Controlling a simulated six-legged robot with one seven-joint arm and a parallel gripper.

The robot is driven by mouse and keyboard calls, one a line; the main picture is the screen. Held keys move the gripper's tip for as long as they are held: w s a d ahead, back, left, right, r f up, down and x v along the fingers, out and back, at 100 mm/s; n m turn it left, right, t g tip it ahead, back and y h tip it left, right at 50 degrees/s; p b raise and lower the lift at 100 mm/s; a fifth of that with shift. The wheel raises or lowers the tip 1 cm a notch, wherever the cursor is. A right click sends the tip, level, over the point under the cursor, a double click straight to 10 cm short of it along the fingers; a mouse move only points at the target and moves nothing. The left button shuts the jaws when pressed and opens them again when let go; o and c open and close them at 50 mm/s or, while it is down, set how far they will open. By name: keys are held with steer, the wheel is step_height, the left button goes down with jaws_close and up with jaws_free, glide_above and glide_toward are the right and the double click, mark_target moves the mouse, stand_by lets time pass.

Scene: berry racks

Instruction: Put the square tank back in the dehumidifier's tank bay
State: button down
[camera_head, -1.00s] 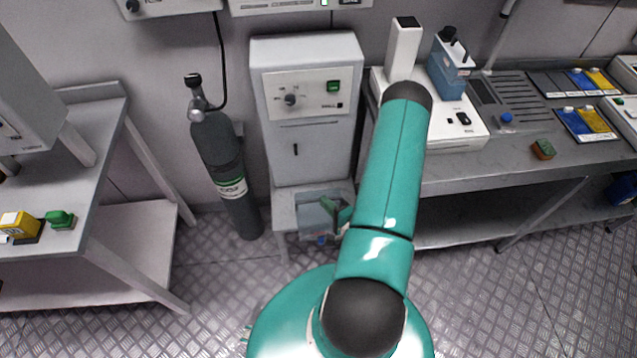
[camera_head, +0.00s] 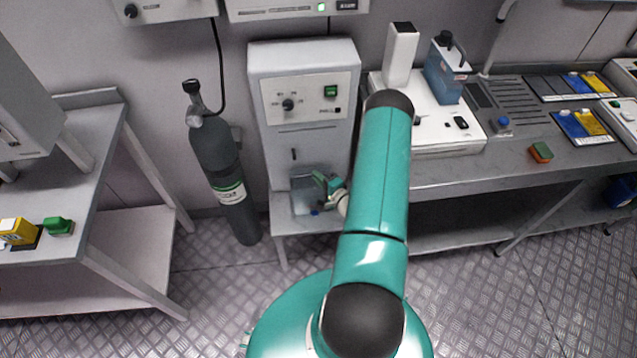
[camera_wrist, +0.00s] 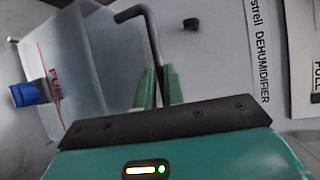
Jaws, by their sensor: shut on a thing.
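The dehumidifier (camera_head: 297,160) is the pale upright cabinet on a low stand against the wall; its name label (camera_wrist: 262,50) shows in the wrist view. The square tank (camera_head: 303,197) is translucent grey-blue and sits low at the front of the cabinet. In the wrist view the tank (camera_wrist: 95,75) has a red "FULL" line, a blue cap (camera_wrist: 24,95) and a dark bent handle (camera_wrist: 128,13). My gripper (camera_head: 326,182) is at the tank's right side, its green fingers (camera_wrist: 158,88) shut on the dark handle. The tank bay's opening is hidden behind the tank.
A dark gas cylinder (camera_head: 217,165) stands left of the dehumidifier. A bench (camera_head: 450,170) with a white instrument (camera_head: 436,125) and a blue container (camera_head: 446,72) is on the right. A table (camera_head: 75,185) stands at left. The patterned metal floor in front is free.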

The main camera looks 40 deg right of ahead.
steer(key=f, duration=0.3)
steer(key=shift+w+d, duration=0.15)
steer(key=shift+w, duration=0.05)
steer(key=c, duration=1.5)
jaws_free()
steer(key=shift+s+r, duration=0.1)
steer(key=shift+s, duration=0.05)
